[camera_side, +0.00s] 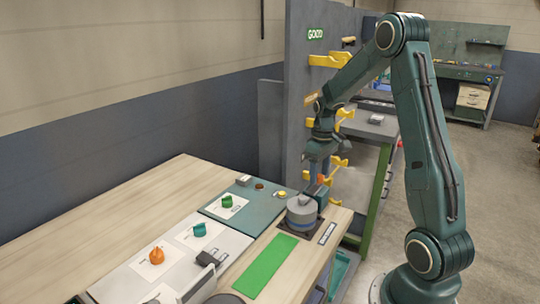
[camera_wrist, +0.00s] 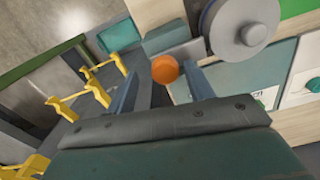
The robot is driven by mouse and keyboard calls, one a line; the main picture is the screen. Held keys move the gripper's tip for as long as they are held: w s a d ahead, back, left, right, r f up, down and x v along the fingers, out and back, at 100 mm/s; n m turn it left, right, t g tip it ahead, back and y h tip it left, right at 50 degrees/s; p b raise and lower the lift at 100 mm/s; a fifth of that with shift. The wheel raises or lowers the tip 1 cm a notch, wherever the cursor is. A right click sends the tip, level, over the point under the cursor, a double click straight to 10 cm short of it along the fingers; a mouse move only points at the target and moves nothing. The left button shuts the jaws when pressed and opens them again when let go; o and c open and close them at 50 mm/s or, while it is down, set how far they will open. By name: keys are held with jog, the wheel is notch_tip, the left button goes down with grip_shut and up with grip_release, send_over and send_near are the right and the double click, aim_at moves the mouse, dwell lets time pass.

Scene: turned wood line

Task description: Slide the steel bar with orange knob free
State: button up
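The orange knob (camera_wrist: 165,69) shows in the wrist view between the tips of my gripper (camera_wrist: 161,72). It sits closer to the right finger, and a gap shows on the left, so the fingers look open around it. A pale grey strip (camera_wrist: 192,50) runs from behind the knob towards a grey stepped round part (camera_wrist: 240,27); it may be the steel bar, which is mostly hidden. In the side view my gripper (camera_side: 317,181) points down just behind the grey round part (camera_side: 302,209), with a speck of orange at its fingers.
A dark square plate (camera_side: 282,226) lies under the round part, with a green mat (camera_side: 265,268) in front. Left are a teal board (camera_side: 245,218) and a white board with an orange piece (camera_side: 157,256). A grey panel with yellow hooks (camera_side: 330,60) stands close behind my arm.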

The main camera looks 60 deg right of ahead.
aim_at(319, 175)
jog(key=shift+a, duration=0.1)
notch_tip(319, 175, up, 14)
dwell(1.0)
jog(key=shift+f, duration=0.1)
jog(key=s+a+r+n+t+h, duration=0.1)
jog(key=s+a+r, duration=0.15)
jog(key=a, duration=0.55)
jog(key=s+a+r+t, duration=0.2)
jog(key=a+r, duration=0.1)
jog(key=a, duration=0.6)
jog(key=s+a+f+t+y, duration=0.1)
jog(key=s+a+f+t, duration=0.1)
jog(key=s+a, duration=0.8)
jog(key=shift+s+a+f+n+t, duration=0.15)
jog(key=shift+s+f+n+t, duration=0.2)
jog(key=shift+f, duration=0.2)
